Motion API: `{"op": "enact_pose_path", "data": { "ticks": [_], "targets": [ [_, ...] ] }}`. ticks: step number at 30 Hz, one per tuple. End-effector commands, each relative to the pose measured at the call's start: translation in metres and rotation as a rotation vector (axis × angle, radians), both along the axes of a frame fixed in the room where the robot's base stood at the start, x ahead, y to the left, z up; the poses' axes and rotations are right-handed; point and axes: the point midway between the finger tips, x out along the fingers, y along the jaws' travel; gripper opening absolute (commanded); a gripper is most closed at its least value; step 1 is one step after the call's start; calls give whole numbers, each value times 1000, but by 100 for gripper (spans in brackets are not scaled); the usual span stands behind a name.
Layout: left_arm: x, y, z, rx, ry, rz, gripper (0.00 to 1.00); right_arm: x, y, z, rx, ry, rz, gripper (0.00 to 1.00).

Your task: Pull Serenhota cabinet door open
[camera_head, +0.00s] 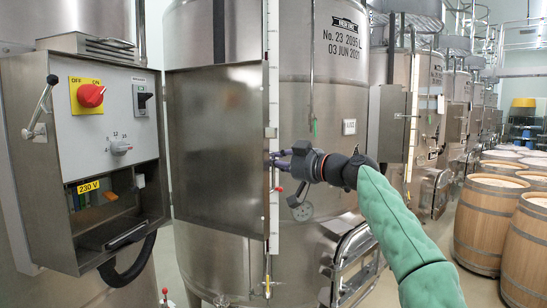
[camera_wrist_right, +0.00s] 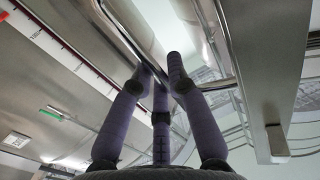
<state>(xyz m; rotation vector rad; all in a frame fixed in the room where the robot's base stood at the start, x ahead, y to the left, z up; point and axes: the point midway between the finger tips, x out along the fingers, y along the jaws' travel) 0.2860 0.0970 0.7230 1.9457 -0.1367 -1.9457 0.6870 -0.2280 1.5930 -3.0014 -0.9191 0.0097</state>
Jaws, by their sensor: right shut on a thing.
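The grey steel cabinet (camera_head: 85,150) is on the left, with its control panel showing. Its door (camera_head: 214,150) is swung open to the right, showing its flat inner face. My right gripper (camera_head: 276,160) is at the door's far right edge, beside the white scale strip. In the right wrist view the fingers of my right gripper (camera_wrist_right: 160,70) are shut on a bent, shiny metal handle (camera_wrist_right: 122,30). How the handle joins the door is hidden in the head view. My left gripper is not in view.
A large steel vat (camera_head: 325,110) stands close behind the door. The scale strip (camera_head: 272,100) runs down its front. A chrome-framed hatch (camera_head: 350,255) sticks out low on the vat. Wooden barrels (camera_head: 487,215) stand at right. A black cable (camera_head: 128,268) hangs under the cabinet.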

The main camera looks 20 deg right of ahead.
Motion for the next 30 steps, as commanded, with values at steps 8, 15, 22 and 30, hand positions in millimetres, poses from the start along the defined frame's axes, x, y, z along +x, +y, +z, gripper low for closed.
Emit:
{"op": "enact_pose_path", "data": {
  "ticks": [8,15,22,30],
  "targets": [
    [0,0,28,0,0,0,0,20,-5,0,3,3,74,0],
    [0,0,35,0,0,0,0,25,-9,-1,4,-4,102,0],
    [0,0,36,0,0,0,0,26,-10,-2,4,-4,108,0],
    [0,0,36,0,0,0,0,26,-10,-3,2,-4,107,25]
  ]
}}
